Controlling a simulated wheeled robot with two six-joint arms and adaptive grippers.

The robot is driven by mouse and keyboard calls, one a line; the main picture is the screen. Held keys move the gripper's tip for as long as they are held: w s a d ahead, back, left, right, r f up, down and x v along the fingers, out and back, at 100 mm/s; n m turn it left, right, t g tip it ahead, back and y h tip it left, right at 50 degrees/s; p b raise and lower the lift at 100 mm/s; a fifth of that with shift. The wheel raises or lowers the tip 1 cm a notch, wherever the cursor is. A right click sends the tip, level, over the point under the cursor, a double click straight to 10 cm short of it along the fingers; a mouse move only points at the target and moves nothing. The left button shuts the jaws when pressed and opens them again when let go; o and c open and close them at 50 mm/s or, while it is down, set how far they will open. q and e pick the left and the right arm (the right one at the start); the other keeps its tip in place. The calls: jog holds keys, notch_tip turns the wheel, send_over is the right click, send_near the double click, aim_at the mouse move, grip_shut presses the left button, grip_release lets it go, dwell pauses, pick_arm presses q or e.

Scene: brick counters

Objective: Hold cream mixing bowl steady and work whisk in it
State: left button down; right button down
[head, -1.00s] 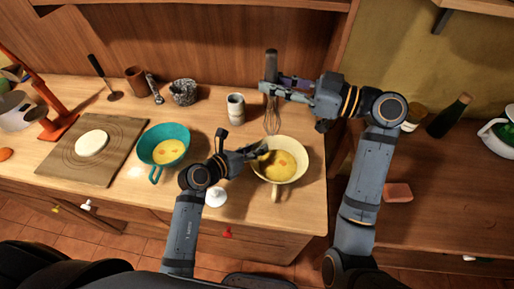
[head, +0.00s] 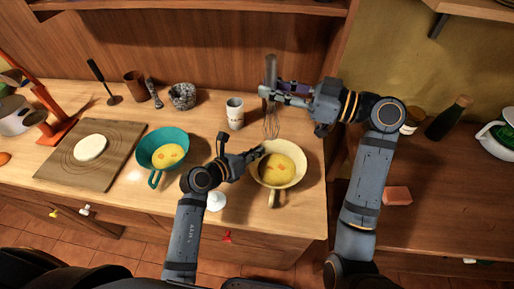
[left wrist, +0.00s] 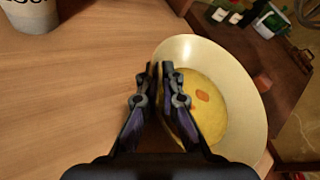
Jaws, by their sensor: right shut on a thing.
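The cream mixing bowl (head: 299,178) stands on the wooden counter with yellow contents, its handle toward me. It also shows in the left wrist view (left wrist: 246,100). My left gripper (head: 259,151) is at the bowl's left rim; in the left wrist view its fingertips (left wrist: 159,72) are close together with the rim between them. My right gripper (head: 267,91) is shut on the handle of the whisk (head: 271,127). The whisk hangs upright, wires down, near the bowl's back rim. Whether the wires are above or behind the rim is unclear.
A teal bowl (head: 150,143) with yellow contents and a board (head: 62,166) with dough stand to the left. A small white object (head: 217,201) sits near the front edge. A gap separates the right counter (head: 420,215).

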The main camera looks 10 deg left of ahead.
jog(key=shift+y, duration=0.4)
jog(key=d+f, duration=0.2)
jog(key=s+d+f, duration=0.1)
jog(key=f, duration=0.1)
jog(key=shift+d, duration=0.35)
notch_tip(320, 180, down, 11)
jog(key=shift+a+f, duration=0.15)
jog(key=shift+w, duration=0.1)
jog(key=shift+a, duration=0.1)
